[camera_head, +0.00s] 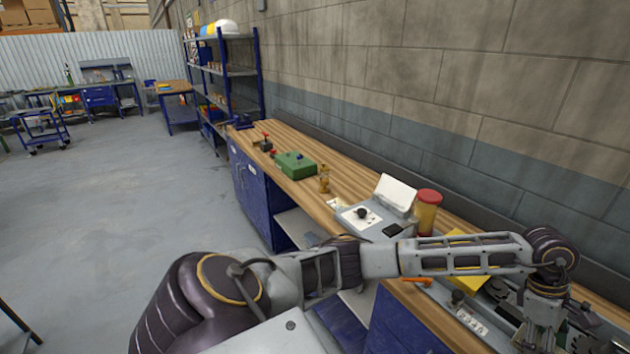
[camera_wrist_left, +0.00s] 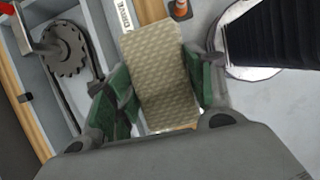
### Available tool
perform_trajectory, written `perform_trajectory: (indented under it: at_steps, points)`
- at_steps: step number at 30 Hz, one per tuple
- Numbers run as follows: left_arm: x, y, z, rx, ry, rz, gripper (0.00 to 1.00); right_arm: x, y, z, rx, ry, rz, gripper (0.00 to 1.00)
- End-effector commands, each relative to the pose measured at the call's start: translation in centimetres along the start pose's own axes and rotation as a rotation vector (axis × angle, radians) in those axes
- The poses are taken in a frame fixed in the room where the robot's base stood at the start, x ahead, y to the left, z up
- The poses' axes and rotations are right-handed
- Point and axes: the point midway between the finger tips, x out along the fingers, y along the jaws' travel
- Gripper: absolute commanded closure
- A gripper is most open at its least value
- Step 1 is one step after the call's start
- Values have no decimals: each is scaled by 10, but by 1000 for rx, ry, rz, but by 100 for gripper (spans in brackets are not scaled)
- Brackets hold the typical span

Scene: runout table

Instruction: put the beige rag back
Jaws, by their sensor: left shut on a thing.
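The beige rag (camera_wrist_left: 152,50) is a patterned, roughly rectangular piece in the left wrist view. My left gripper (camera_wrist_left: 160,82) is shut on it, with a green-padded finger on each side. The rag's far end sticks out past the fingers, over a grey surface with a DRIVE label (camera_wrist_left: 125,15). I cannot tell whether the rag touches that surface. In the head view my left arm reaches across to the lower right over the bench; the rag does not show clearly there. My right gripper is in neither view.
A toothed gear (camera_wrist_left: 65,62) with a chain lies left of the rag. On the wooden bench (camera_head: 345,165) stand a green box (camera_head: 295,165), a small amber bottle (camera_head: 324,180), a grey device (camera_head: 372,212) and a red-lidded jar (camera_head: 427,212). A wall borders the bench.

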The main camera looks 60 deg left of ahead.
Motion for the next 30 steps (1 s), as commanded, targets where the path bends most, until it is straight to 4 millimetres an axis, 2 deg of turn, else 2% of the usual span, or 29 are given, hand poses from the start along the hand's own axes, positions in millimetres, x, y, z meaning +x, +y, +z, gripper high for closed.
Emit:
perform_trajectory:
  at_steps: [16,30]
  points:
    - [7,-6,-18,128,0,-55,69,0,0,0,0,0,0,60]
    - [18,-21,-57,423,0,-177,69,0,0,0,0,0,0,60]
